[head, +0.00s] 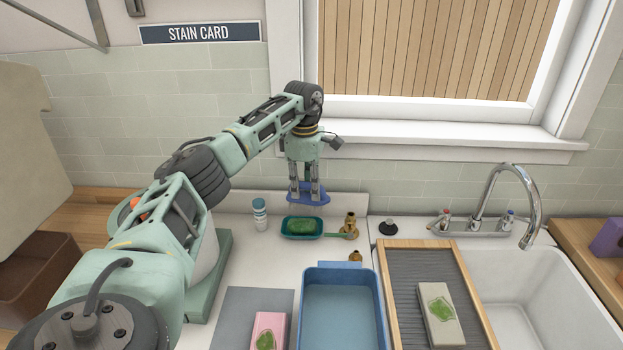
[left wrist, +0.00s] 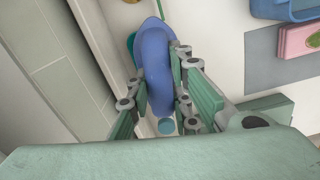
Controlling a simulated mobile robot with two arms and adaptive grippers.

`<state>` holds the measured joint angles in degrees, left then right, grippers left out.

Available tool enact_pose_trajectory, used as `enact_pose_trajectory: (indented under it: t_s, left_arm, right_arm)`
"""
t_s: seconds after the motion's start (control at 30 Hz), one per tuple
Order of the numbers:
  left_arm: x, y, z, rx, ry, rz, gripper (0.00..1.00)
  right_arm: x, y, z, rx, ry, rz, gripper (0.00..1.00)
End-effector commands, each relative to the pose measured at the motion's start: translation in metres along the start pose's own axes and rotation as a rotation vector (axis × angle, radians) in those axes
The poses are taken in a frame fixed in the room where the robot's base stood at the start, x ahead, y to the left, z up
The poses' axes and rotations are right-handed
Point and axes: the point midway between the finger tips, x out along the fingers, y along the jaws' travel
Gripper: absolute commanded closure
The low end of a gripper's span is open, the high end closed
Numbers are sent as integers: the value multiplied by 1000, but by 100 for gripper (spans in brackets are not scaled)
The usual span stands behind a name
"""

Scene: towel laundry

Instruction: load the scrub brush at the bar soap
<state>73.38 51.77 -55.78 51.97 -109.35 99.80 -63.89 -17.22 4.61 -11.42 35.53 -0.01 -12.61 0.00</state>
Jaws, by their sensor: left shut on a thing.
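My left gripper (head: 308,190) is shut on a blue scrub brush (head: 305,198), held near the back wall behind the soap dish. In the left wrist view the blue brush (left wrist: 155,65) sits between the fingers; its bristles are not visible. A green bar soap (head: 302,226) lies in a teal dish (head: 288,235) on the counter, in front of and below the brush. In the left wrist view the brush hides most of the teal dish. My right gripper is not in view.
A small white bottle with a blue cap (head: 260,214) stands left of the dish, brass fittings (head: 350,222) right of it. A blue tub (head: 343,270), a pink cloth (head: 270,322), a ribbed board (head: 390,290) with a stained beige cloth (head: 450,325) and a sink (head: 530,300) are nearer.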

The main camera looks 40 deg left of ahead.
Motion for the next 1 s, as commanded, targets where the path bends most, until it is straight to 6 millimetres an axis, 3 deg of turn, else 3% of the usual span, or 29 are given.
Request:
enact_pose_trajectory:
  t_s: [0.03, 0.1, 0.37, 0.67, 1.0]
  left_arm:
    - [-7, 3, -4, -2, 5, -5, 100]
    - [-5, 7, -10, 0, 12, -7, 100]
    - [3, 14, -21, 7, 28, -11, 100]
    - [21, 14, -23, 7, 30, -10, 100]
    - [57, 15, -23, 7, 29, -11, 100]
  right_arm:
    - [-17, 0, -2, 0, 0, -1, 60]
    - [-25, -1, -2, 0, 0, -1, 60]
    - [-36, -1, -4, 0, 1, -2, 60]
    - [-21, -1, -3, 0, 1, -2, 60]
    - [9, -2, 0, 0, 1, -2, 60]
